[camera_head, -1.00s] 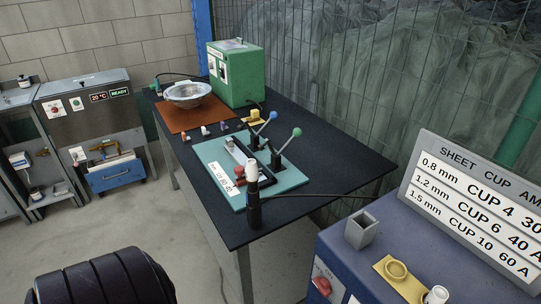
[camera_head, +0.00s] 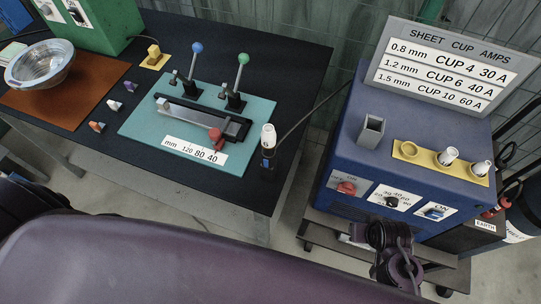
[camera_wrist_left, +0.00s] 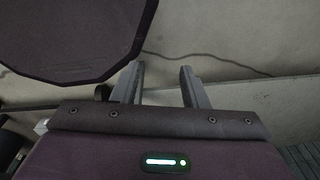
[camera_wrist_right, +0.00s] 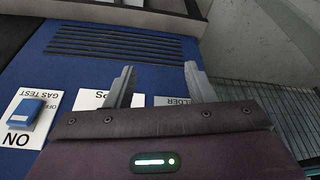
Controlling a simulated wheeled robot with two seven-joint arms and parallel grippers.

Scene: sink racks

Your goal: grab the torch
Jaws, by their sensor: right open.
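The torch (camera_head: 268,143) appears to be the upright black handle with a white top at the front right corner of the dark bench. A dark cable runs from it behind the blue machine. My left gripper (camera_wrist_left: 161,68) is open and empty over grey floor in the left wrist view, and no torch shows there. My right gripper (camera_wrist_right: 160,69) is open and empty in front of the blue machine's vented panel in the right wrist view. Neither gripper's fingers can be made out clearly in the head view.
The blue machine (camera_head: 345,150) stands right of the bench, with a grey square cup (camera_head: 371,132), a yellow cup plate (camera_head: 425,158) and a sign (camera_head: 455,70) on it. A teal plate (camera_head: 150,125) with two levers lies left of the torch. A steel bowl (camera_head: 40,63) is farther left.

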